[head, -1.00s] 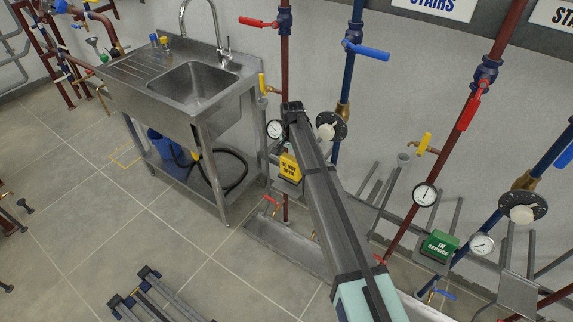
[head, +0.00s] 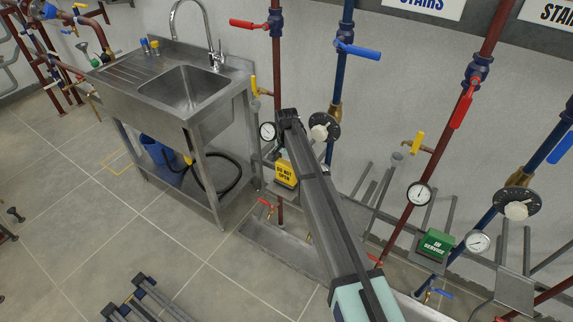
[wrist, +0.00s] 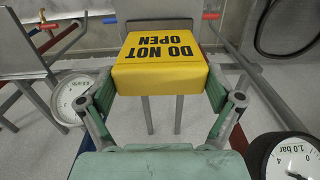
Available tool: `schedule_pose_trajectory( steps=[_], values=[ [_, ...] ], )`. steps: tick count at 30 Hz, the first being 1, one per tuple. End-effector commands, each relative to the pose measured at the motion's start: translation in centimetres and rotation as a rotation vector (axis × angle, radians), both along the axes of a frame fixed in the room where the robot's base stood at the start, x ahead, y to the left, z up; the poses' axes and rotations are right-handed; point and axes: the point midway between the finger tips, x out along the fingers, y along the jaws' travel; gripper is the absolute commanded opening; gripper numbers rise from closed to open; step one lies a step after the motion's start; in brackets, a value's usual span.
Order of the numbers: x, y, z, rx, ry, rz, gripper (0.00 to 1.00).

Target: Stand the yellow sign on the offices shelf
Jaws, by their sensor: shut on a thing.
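The yellow sign (wrist: 165,65), a wedge-like block with black "DO NOT OPEN" lettering, is between the green-padded fingers of my gripper (wrist: 160,88), which is shut on it. Its lettering appears upside down in the wrist view. In the head view the sign (head: 286,173) shows left of my forearm, low by the wall pipes; the fingers are mostly hidden there. A grey plate on thin legs (wrist: 134,30) shows just beyond the sign in the wrist view. I cannot tell whether the sign touches it. No "offices" label is readable in either view.
A pressure gauge (wrist: 72,98) is close on the left and another (wrist: 290,160) at lower right. A green "IN SERVICE" sign (head: 435,245) sits on a grey shelf to the right; a bare grey shelf (head: 513,292) is farther right. The steel sink (head: 185,88) stands left.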

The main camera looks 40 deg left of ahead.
Motion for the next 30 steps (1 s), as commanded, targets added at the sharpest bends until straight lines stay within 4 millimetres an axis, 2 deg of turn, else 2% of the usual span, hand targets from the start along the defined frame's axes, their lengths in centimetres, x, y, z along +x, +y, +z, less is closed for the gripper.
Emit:
schedule_pose_trajectory(
  steps=[21, 22, 30],
  values=[
    [0.0, 0.0, -1.2, 0.0, 0.0, 0.0, 0.3],
    [0.0, 0.0, -1.1, 0.0, 0.0, 0.0, 0.98],
    [0.0, 0.0, -1.1, 0.0, 0.0, 0.0, 1.0]
  ],
)
